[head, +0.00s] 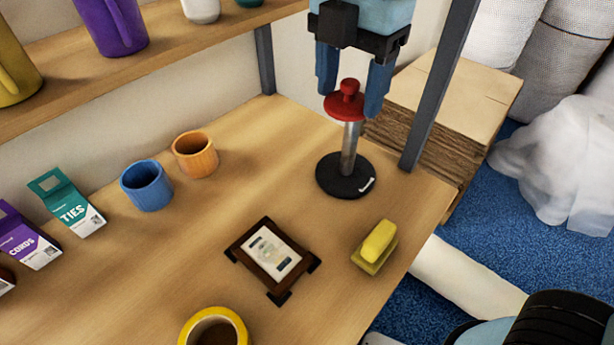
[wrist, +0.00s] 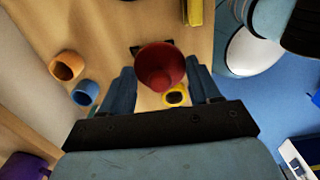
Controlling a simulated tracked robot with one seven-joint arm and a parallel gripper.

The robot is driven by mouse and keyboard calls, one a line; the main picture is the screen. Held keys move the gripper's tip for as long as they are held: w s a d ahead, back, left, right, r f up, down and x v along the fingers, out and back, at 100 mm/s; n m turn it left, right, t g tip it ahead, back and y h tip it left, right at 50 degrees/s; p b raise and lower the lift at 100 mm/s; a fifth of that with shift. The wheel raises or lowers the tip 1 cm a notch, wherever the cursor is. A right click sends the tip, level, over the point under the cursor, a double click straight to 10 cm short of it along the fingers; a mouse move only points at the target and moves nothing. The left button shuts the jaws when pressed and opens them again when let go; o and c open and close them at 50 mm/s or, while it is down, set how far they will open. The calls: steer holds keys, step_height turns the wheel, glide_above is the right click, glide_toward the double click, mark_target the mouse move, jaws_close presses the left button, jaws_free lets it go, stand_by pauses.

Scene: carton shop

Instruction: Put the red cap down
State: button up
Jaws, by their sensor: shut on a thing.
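The red cap (head: 343,105), a round disc with a knob on top, is held between the fingertips of my gripper (head: 351,95). In the wrist view, the red cap (wrist: 160,68) sits between my two fingers (wrist: 161,83). In the head view it appears at the top of a metal post (head: 349,148) that rises upright from a round black base (head: 345,178). I cannot tell whether the cap rests on the post or is just above or in front of it. The cap hides the post's top.
On the wooden table (head: 210,235) are a blue mug (head: 147,186), an orange mug (head: 195,155), cartons (head: 68,203), a framed card (head: 272,255), a yellow sponge (head: 377,243) and a yellow tape roll (head: 213,325). A dark shelf upright (head: 437,90) stands right of my gripper.

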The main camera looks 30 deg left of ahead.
steer(key=s+d+f, duration=0.1)
steer(key=s+f, duration=0.2)
steer(key=f, duration=0.5)
steer(key=s+d+f, duration=0.1)
steer(key=s+f, duration=0.1)
steer(key=f, duration=0.6)
glide_above(299, 202)
step_height(299, 202, down, 10)
steer(key=shift+s+d+f, duration=0.1)
steer(key=shift+s, duration=0.05)
steer(key=shift+f, duration=1.65)
steer(key=o, duration=1)
